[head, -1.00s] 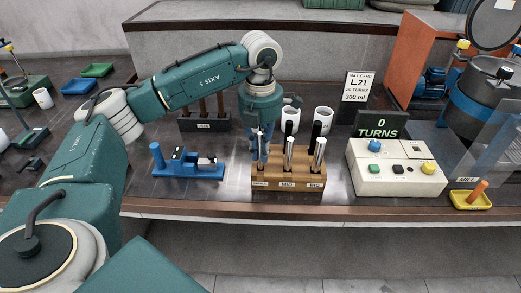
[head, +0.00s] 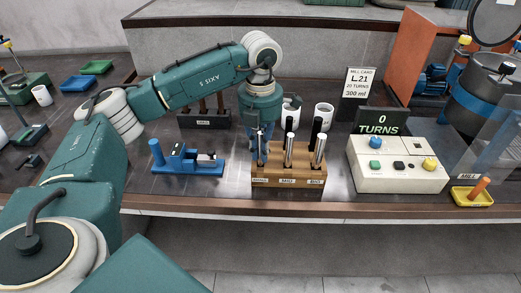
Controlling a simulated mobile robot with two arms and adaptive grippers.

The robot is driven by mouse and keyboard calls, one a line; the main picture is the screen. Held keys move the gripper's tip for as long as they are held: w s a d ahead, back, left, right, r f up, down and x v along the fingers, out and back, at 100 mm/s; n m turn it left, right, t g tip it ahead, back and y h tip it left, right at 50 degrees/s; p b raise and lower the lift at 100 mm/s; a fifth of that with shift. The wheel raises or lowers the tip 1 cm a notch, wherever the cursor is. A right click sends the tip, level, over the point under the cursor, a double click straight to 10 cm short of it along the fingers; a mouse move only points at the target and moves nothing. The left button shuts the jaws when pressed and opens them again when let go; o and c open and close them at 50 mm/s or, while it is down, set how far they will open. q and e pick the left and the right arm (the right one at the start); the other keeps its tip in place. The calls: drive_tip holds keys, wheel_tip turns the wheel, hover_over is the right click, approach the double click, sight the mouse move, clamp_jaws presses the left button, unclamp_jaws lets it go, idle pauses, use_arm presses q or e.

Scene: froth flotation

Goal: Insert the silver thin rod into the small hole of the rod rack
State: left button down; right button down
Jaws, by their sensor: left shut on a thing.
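The wooden rod rack (head: 288,183) stands near the table's front edge, with labels for small, mid and big on its front. My left gripper (head: 258,150) points down over the small, left end of the rack. It is shut on the thin silver rod (head: 261,154), which is mostly hidden by the fingers. The rod looks about upright; I cannot tell whether its lower end is in the small hole. My right gripper is out of view.
A blue fixture (head: 188,168) lies left of the rack. A white control box (head: 397,168) with buttons stands to the right. White cups (head: 324,113) and a dark rack (head: 204,121) stand behind. Bare table lies between the blue fixture and the rack.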

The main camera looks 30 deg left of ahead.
sight(260, 133)
use_arm(q)
drive_tip(key=shift+f, duration=0.1)
idle(0.5)
drive_tip(key=c, duration=1.7)
unclamp_jaws()
wheel_tip(260, 133, up, 12)
